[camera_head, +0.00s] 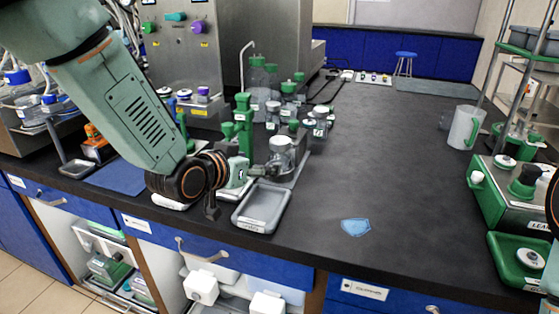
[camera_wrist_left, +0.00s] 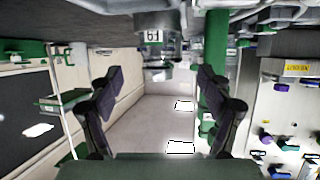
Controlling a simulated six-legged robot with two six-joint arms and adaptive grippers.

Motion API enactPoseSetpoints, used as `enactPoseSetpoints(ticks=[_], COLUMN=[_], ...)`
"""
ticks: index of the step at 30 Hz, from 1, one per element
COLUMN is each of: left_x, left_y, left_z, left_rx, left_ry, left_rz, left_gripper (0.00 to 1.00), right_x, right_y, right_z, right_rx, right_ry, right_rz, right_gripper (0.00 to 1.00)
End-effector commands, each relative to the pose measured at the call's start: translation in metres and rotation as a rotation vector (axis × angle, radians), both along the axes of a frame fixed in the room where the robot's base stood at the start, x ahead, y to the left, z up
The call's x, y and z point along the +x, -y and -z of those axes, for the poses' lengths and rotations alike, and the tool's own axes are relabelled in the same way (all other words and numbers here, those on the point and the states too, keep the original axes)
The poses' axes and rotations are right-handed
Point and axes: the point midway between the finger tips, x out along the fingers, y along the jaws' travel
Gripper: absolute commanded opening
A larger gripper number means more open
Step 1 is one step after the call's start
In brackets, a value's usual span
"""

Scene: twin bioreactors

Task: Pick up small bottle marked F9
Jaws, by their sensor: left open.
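A small clear bottle with a pale lid (camera_head: 282,155) stands on a grey tray near the counter's front edge in the head view. In the left wrist view, which looks upside down, a bottle with a white label (camera_wrist_left: 152,37) is at the top middle; its mark looks like F9 but is small. My left gripper (camera_head: 262,171) is just left of the clear bottle in the head view. In the wrist view its two dark fingers (camera_wrist_left: 160,80) are apart with nothing held between them. The bottle appears ahead, between the finger directions; contact cannot be told. My right gripper is not visible.
A grey empty tray (camera_head: 262,208) lies in front of the bottle. Green-capped bottles (camera_head: 289,88) and a green upright device (camera_head: 243,122) stand close behind. A blue patch (camera_head: 355,227) lies on the counter, whose middle is clear. A pitcher (camera_head: 464,127) stands at right.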

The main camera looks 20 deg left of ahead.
Motion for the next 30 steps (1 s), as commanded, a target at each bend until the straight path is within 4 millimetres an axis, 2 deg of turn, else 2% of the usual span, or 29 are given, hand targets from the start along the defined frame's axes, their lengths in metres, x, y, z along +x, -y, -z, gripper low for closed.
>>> enactPoseSetpoints(ticks=[5, 21, 30], left_x=[0.008, 0.067, 0.072], left_y=[0.001, 0.016, 0.019], left_z=[0.004, 0.025, 0.025], left_rx=[0.003, 0.002, 0.000], left_ry=[0.001, -0.001, 0.000], left_rz=[0.003, 0.002, 0.000], left_gripper=[0.78, 0.78, 0.78], right_x=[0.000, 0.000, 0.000], right_y=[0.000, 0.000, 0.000], right_z=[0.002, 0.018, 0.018], right_rx=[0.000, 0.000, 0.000], right_ry=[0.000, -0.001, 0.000], right_rz=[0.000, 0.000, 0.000], right_gripper=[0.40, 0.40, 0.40])
